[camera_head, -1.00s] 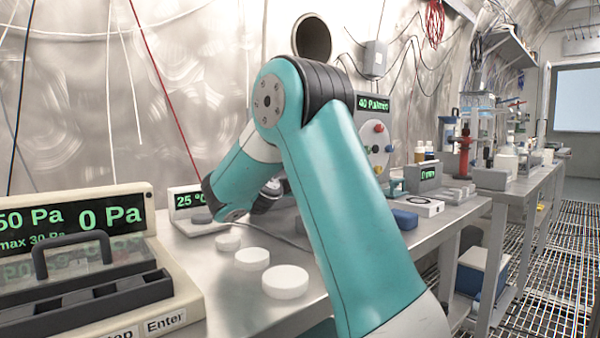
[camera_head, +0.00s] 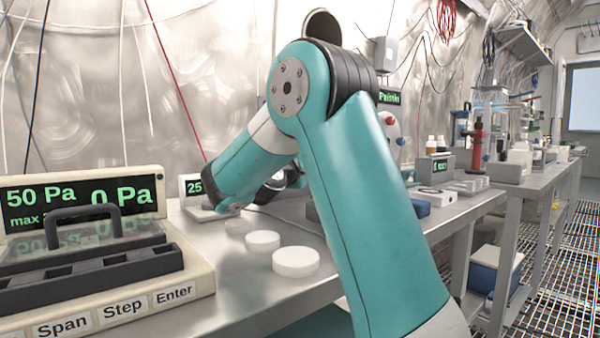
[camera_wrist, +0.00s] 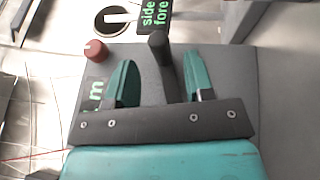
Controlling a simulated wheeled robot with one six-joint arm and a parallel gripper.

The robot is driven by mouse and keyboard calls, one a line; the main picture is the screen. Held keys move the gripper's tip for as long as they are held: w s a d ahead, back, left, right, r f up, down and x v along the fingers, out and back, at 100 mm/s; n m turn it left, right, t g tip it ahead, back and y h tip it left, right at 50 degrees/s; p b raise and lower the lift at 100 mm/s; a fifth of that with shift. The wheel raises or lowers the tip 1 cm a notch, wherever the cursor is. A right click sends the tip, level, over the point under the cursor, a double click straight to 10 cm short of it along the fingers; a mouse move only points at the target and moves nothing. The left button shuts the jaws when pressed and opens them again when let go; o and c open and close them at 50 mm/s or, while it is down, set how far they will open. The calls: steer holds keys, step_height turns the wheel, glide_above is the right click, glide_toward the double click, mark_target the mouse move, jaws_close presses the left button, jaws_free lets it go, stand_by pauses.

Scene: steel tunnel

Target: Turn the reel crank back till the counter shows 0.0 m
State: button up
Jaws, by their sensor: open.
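My gripper (camera_wrist: 160,57) shows in the wrist view with its two teal fingers apart. A dark grey bar with a rounded end, which looks like the crank handle (camera_wrist: 158,42), stands between the fingers, and a gap shows on either side of it. A grey housing (camera_wrist: 228,75) lies behind it. A small dark display with a green "m" (camera_wrist: 96,92), likely the counter, is left of the left finger; its number cannot be read. In the head view my arm hides the crank and the fingers.
A red knob (camera_wrist: 95,50) sits at the housing's left edge, near a round opening (camera_wrist: 113,19) and a "side fore" display (camera_wrist: 153,15). In the head view, white discs (camera_head: 296,262) lie on the steel bench beside a "0 Pa" instrument (camera_head: 85,205). A grated aisle is at right.

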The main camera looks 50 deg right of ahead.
steer(key=shift+s+a+f+b, duration=0.1)
steer(key=shift+a+f+b, duration=0.3)
steer(key=shift+b, duration=0.85)
steer(key=shift+s+a+f+b, duration=0.15)
steer(key=shift+a+b, duration=0.5)
steer(key=shift+b, duration=0.55)
steer(key=shift+w+a+f+b, duration=0.1)
steer(key=shift+a+f+b, duration=0.3)
steer(key=shift+b, duration=0.85)
steer(key=b, duration=0.1)
steer(key=a+b, duration=0.1)
steer(key=b, duration=0.1)
steer(key=shift+s+a+r, duration=0.15)
steer(key=shift+r, duration=0.1)
steer(key=shift+s+a+r+b, duration=0.1)
steer(key=shift+a+r+b, duration=0.1)
steer(key=shift+b, duration=0.2)
